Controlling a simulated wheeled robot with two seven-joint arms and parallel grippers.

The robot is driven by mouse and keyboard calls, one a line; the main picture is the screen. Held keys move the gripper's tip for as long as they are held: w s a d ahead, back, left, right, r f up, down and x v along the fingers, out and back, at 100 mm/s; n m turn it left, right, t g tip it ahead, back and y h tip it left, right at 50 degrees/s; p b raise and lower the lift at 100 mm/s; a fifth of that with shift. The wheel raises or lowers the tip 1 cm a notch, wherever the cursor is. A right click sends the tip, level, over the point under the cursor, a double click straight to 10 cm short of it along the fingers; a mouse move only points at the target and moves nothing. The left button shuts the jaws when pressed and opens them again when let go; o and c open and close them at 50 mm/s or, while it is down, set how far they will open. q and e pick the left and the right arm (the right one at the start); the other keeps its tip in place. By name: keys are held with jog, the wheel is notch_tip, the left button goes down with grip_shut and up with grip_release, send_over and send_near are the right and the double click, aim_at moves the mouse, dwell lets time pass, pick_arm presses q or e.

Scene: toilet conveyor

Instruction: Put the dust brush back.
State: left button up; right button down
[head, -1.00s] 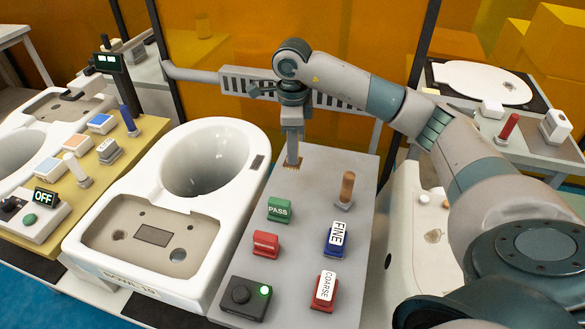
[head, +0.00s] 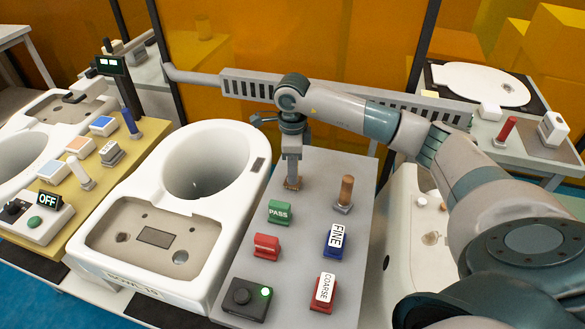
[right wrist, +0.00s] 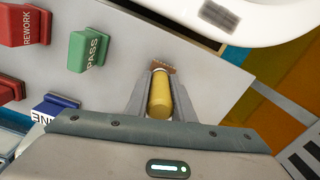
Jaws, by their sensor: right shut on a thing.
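The dust brush (right wrist: 160,98) shows in the right wrist view as a yellow handle with brown bristles at its far end. My right gripper (right wrist: 161,92) is shut on its handle. In the head view my right gripper (head: 292,178) points down over the back part of the grey panel (head: 312,230), beside the bowl. Only the brown bristle end (head: 292,184) shows below the fingers there. I cannot tell whether the bristles touch the panel. My left gripper is not in view.
A wooden-handled tool (head: 347,188) stands upright right of my gripper. A green PASS block (head: 280,211), a red block (head: 267,246), FINE (head: 334,240) and COARSE (head: 323,292) stamps sit nearer. The white toilet bowl (head: 140,200) is left.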

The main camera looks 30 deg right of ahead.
jog(key=shift+f, duration=0.25)
jog(key=c, duration=1.5)
grip_release()
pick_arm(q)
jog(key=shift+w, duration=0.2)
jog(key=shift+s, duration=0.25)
